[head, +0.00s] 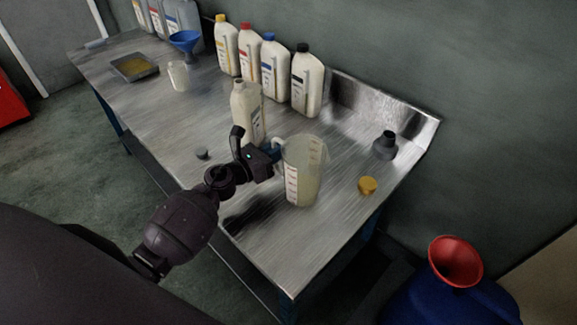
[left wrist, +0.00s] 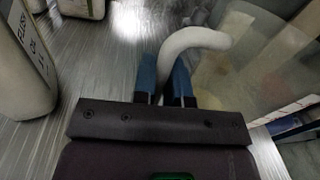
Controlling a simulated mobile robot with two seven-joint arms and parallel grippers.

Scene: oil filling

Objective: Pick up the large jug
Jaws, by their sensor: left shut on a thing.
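The large jug (head: 303,172) is a clear measuring jug with red marks and a pale handle, upright on the metal table near its front right. Its handle and clear wall also show in the left wrist view (left wrist: 196,40). My left gripper (head: 272,151) is at the handle side of the jug. In the left wrist view its two blue fingers (left wrist: 164,82) are closed around the lower part of the handle. I cannot tell whether the jug's base is lifted off the table. My right gripper is not in view.
A white bottle (head: 246,112) stands just behind the gripper. Several capped bottles (head: 272,68) line the wall side of the metal table (head: 160,112). A yellow cap (head: 367,186) and a dark funnel (head: 385,145) are right of the jug. A red funnel (head: 455,262) sits over a blue drum.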

